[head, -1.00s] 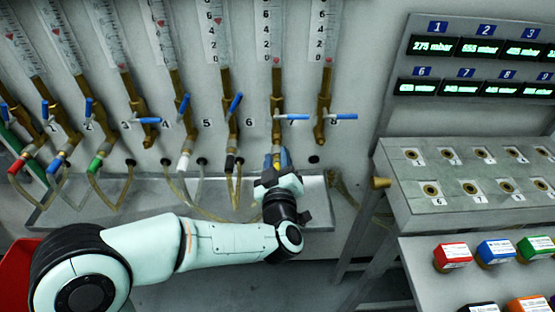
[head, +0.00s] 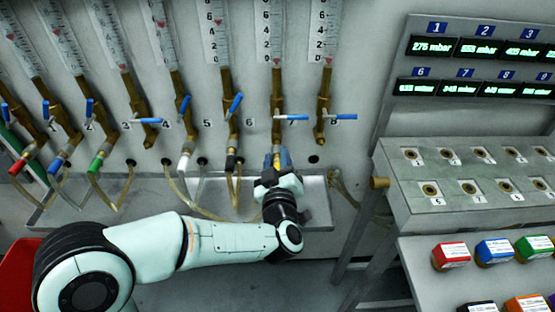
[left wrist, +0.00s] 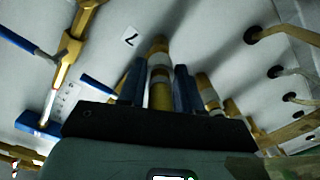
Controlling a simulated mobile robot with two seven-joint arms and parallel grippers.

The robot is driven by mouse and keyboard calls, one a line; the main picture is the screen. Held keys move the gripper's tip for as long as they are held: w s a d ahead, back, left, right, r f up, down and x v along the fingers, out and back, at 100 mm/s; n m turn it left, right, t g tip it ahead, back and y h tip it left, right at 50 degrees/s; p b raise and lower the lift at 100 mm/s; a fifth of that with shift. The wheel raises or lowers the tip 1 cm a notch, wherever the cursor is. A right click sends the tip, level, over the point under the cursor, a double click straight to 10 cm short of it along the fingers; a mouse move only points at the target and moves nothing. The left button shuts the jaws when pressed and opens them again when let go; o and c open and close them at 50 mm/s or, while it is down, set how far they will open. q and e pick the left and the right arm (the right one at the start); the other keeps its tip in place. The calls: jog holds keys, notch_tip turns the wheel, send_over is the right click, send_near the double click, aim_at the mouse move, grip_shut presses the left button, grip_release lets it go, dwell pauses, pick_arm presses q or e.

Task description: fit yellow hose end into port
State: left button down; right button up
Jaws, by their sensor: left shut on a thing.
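My left gripper (head: 275,160) is at the wall just below the brass valve outlet of column 7 (head: 277,130). In the left wrist view its two blue fingers (left wrist: 160,88) are closed on the yellow hose end (left wrist: 160,95), a round piece with a pale band and a brass-coloured part beyond it. It points toward the wall by the 7 label. Whether it is seated in the outlet or only lined up with it I cannot tell. In the head view my gripper hides most of the hose end. My right gripper is not in view.
Neighbouring valves (head: 321,125) with blue levers stand close on both sides. A metal tray (head: 318,205) lies below. A bench with numbered ports (head: 430,190) is at right.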

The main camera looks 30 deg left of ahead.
pick_arm(q)
jog(key=shift+x, duration=1.25)
jog(key=c, duration=0.7)
grip_release()
jog(key=p+v, duration=0.1)
jog(key=v, duration=1.2)
jog(key=shift+s+d, duration=0.15)
jog(key=shift+s, duration=0.05)
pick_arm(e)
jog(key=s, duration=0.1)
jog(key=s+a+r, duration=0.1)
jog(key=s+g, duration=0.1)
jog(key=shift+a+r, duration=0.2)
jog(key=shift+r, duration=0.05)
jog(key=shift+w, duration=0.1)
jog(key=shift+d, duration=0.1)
